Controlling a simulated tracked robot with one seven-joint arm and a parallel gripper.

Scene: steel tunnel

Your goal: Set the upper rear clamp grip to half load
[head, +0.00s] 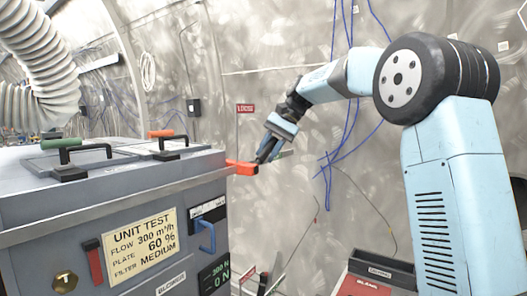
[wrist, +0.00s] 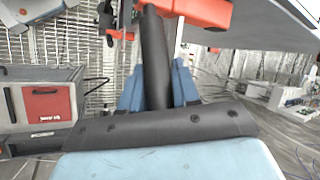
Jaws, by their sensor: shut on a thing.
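The upper rear clamp shows as an orange-red block (head: 241,167) at the far right edge of the grey unit's top in the head view. In the wrist view its orange-red part (wrist: 195,12) is at the top. My gripper (head: 264,158) is at the block's right end, angled down to the left. In the wrist view my gripper's blue fingers (wrist: 156,88) are close on both sides of a dark bar, which I take to be the clamp grip. The exact contact is hidden. A small dark display (head: 214,276) on the unit has green figures, seemingly 300 N and 0 N.
The grey unit (head: 120,205) fills the left, with green (head: 74,145) and orange (head: 166,136) handles on top and a blue handle (head: 207,236) in front. Blue cables (head: 328,170) hang behind my gripper. A dark tray (head: 380,268) is low at right.

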